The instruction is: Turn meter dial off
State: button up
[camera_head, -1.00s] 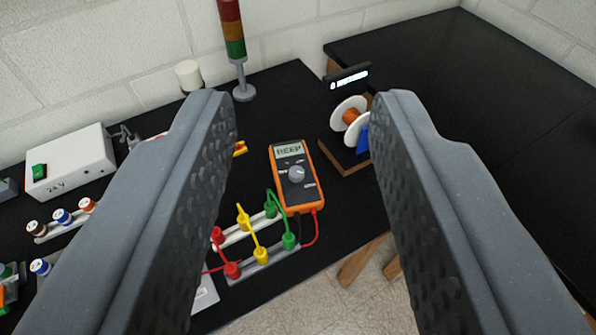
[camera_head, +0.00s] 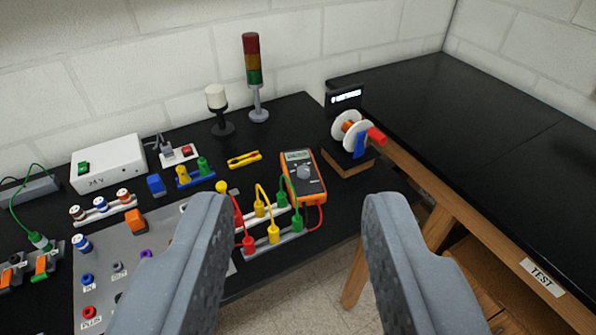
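The orange and black meter (camera_head: 304,178) lies on the black bench top, right of the middle of the bench. Its grey dial (camera_head: 304,172) sits in the middle of its face. Its display (camera_head: 297,156) shows characters too small to read. A red lead and a green lead run by its lower end. My gripper (camera_head: 291,205) is open and empty, with its two fingers wide apart at the bottom of the view. The meter shows beyond and between the fingertips, apart from them.
Terminal blocks with coloured plugs (camera_head: 275,240) stand just below the meter. A spool stand (camera_head: 350,158) is to its right and yellow pliers (camera_head: 244,159) to its left. A signal tower (camera_head: 255,80) stands behind. A TEST table (camera_head: 480,130) is at right.

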aim_at(304, 171)
jog(key=u, duration=0.35)
jog(key=i, duration=1.2)
jog(key=z, duration=0.05)
